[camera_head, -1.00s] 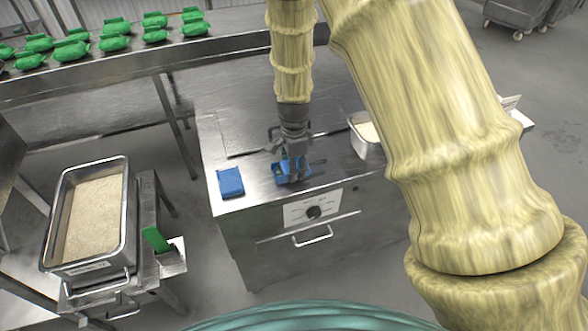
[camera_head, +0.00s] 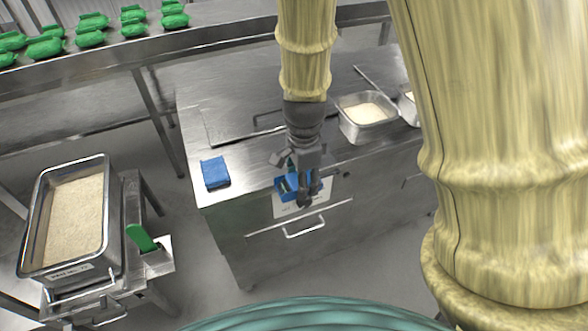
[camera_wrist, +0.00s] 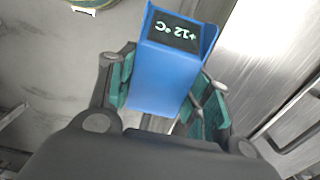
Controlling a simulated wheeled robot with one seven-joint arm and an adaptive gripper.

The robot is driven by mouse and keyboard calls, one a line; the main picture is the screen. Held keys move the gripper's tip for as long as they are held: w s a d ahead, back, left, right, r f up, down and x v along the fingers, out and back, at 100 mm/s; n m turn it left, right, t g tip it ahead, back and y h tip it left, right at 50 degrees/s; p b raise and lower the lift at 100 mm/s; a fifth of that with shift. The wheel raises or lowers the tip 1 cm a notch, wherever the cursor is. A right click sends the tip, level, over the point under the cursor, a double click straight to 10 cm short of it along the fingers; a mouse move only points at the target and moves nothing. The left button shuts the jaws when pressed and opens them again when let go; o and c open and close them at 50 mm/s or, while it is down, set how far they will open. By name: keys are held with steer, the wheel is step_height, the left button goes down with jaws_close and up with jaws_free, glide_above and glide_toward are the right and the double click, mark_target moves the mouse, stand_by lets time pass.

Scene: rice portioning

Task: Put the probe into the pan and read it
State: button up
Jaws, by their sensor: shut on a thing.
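The probe is a blue unit (camera_wrist: 166,75) with a dark display that seems to read +12 °C, upside down in the wrist view. Its blue body (camera_head: 282,191) also shows in the head view. My gripper (camera_wrist: 165,95) is shut on it, with green finger pads on both sides. The probe's tip is not clearly visible. A large steel pan of rice (camera_head: 112,225) stands at the left, well apart from my gripper. A smaller pan of rice (camera_head: 365,136) stands on the counter.
A blue block (camera_head: 215,172) lies on the steel counter (camera_head: 235,105), left of my gripper. Green packs (camera_head: 90,38) line the back shelf.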

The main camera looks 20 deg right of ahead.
steer(key=shift+s+r, duration=0.1)
steer(key=shift+s, duration=0.65)
steer(key=shift+s+r, duration=0.15)
step_height(320, 180, up, 6)
steer(key=p, duration=0.6)
steer(key=shift+s+p, duration=0.1)
steer(key=shift+p, duration=0.2)
steer(key=shift+f, duration=0.2)
